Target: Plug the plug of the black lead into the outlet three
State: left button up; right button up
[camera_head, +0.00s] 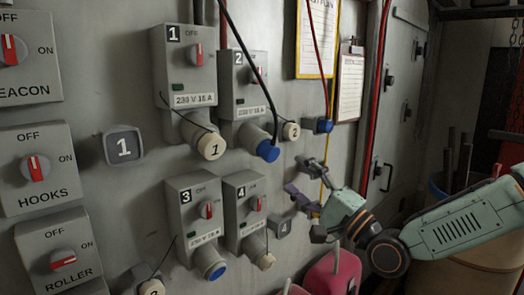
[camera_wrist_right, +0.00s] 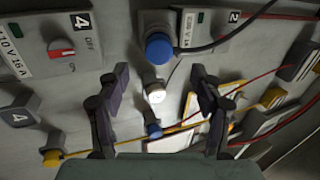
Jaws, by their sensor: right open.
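The black lead's blue plug (camera_head: 268,151) sits at the mouth of outlet two (camera_head: 243,85); the black lead (camera_head: 245,50) runs up from it. Outlet three (camera_head: 198,220) is on the wall at lower left of it, its blue-rimmed mouth (camera_head: 215,271) facing down and out with no lead on it. Its cap (camera_head: 151,288) hangs aside on a cord. My right gripper (camera_head: 297,174) is open and empty, below and right of the plug, apart from it. In the right wrist view the blue plug (camera_wrist_right: 159,48) shows just beyond the open fingertips (camera_wrist_right: 160,74). My left gripper is out of view.
Outlet one (camera_head: 185,65) and outlet four (camera_head: 245,200) carry pale caps. Cap two (camera_head: 291,131) hangs close beside the plug. Another blue plug (camera_head: 318,125) with a red lead is to the right. Switch boxes (camera_head: 40,165) line the left wall; red containers (camera_head: 330,275) stand below.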

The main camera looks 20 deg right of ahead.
aim_at(274, 157)
jog(key=b+x, duration=0.5)
jog(key=x, duration=0.2)
jog(key=shift+w+f+b, duration=0.1)
jog(key=shift+f+b, duration=0.15)
jog(key=shift+b, duration=0.15)
jog(key=shift+w+d+r, duration=0.2)
jog(key=shift+w+r, duration=0.15)
jog(key=shift+w, duration=0.6)
jog(key=shift+w+a+r, duration=0.1)
jog(key=shift+a, duration=0.2)
jog(key=shift+d, duration=0.2)
jog(key=shift+a, duration=0.1)
